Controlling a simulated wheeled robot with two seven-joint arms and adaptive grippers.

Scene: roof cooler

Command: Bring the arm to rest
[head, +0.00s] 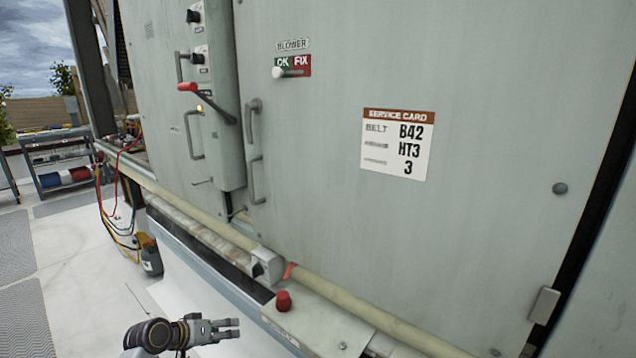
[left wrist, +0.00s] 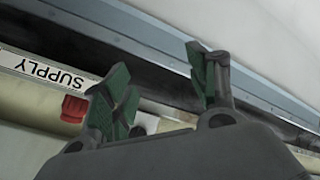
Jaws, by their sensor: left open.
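My left gripper (head: 229,329) is low in the head view, held out in front of the cabinet's base ledge, pointing right. In the left wrist view the two green-padded fingers (left wrist: 160,90) stand apart with nothing between them. A red knob (head: 283,301) sits on the ledge to the right of the gripper and apart from it. In the left wrist view the red knob (left wrist: 75,108) shows beside the SUPPLY label (left wrist: 45,70), left of the fingers. My right gripper is not in either view.
A large grey-green cabinet (head: 330,200) with handles and a service card (head: 397,145) fills the right. A yellowish pipe (head: 350,305) runs along its base. A cart (head: 62,165) is farther back.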

